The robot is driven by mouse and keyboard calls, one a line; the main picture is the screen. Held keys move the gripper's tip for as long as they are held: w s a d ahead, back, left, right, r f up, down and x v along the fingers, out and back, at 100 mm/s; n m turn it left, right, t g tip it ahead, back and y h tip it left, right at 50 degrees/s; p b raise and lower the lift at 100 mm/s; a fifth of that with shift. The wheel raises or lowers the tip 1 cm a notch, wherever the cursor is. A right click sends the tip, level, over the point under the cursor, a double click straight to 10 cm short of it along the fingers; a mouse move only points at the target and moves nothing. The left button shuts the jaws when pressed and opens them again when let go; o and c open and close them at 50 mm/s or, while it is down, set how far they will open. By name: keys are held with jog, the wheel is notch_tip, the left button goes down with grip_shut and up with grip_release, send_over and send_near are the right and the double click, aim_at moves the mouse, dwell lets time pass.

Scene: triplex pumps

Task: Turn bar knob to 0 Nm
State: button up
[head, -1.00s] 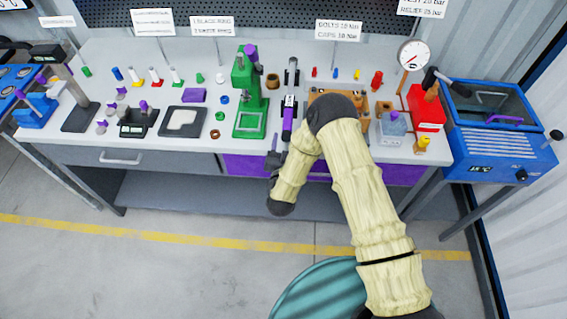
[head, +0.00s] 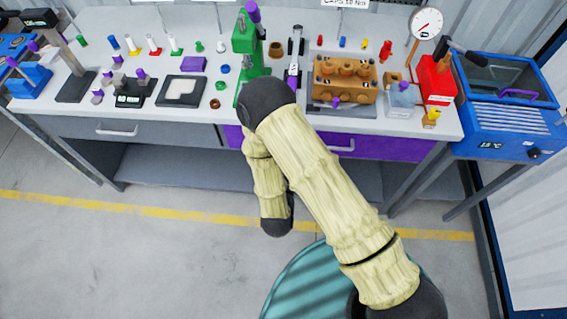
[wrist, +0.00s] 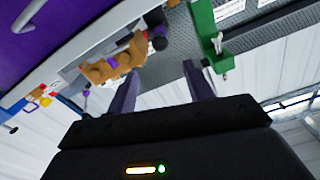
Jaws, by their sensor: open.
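A slim bar-shaped tool (head: 294,70), dark with a pale label and some purple, lies on the bench between the green press and the orange pump block in the head view. Its near end is hidden behind my arm, and I cannot make out a knob scale or reading. In the wrist view a black rounded part with purple (wrist: 157,32) shows beside the pump block; it may be the tool's end. My gripper (wrist: 161,85) is open and empty, its two fingers apart from everything on the bench. In the head view it is hidden by my arm.
The orange pump block (head: 345,80) stands right of the tool, and the green press (head: 246,45) stands left. A gauge (head: 426,22), red box (head: 437,80) and blue bath (head: 505,95) are at the right. The floor before the bench is clear.

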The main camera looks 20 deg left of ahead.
jog(key=b+v, duration=0.1)
jog(key=v, duration=0.3)
jog(key=shift+s, duration=0.15)
jog(key=shift+d, duration=0.1)
dwell(0.3)
jog(key=w+d+r+m+g+h+p, duration=0.1)
jog(key=w+d+r+g, duration=0.1)
jog(key=w+d+g, duration=0.3)
jog(key=w+d+r+m+g+h, duration=0.1)
jog(key=w+d+r+g+h, duration=0.15)
jog(key=w+d, duration=0.3)
jog(key=s+d+r+n+g, duration=0.1)
jog(key=s+d+r+g, duration=0.3)
jog(key=d, duration=0.5)
jog(key=s+d+r+n+g+p, duration=0.1)
jog(key=s+d+r+g, duration=0.2)
jog(key=s+d+r, duration=0.3)
jog(key=s+d, duration=0.1)
jog(key=d, duration=0.2)
jog(key=shift+d+r+g, duration=0.25)
jog(key=shift+r+g, duration=0.1)
jog(key=shift+r, duration=0.05)
jog(key=shift+s+h, duration=0.1)
jog(key=shift+h, duration=0.15)
